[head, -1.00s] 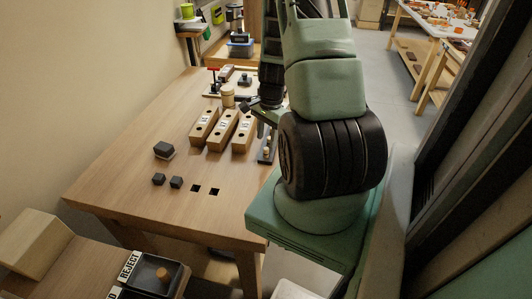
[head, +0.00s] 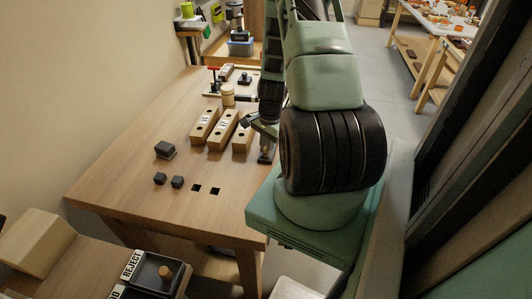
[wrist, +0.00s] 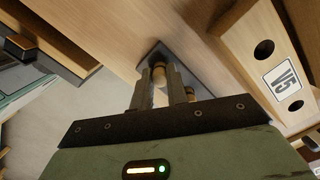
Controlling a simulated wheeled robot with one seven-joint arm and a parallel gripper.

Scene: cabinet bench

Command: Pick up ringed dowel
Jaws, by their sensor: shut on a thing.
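The ringed dowel (wrist: 159,73) is a short light-wood peg with darker bands. It shows in the wrist view between the tips of my gripper (wrist: 160,90), which is shut on it. The dowel's end is at a dark flat stand (wrist: 153,52) on the bench; I cannot tell whether it still touches the stand. In the head view my gripper (head: 266,151) points down at the bench's right edge and hides the dowel.
Dark cubes (head: 160,179) and two square holes (head: 215,191) lie nearer. A reject tray (head: 150,270) is in front.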

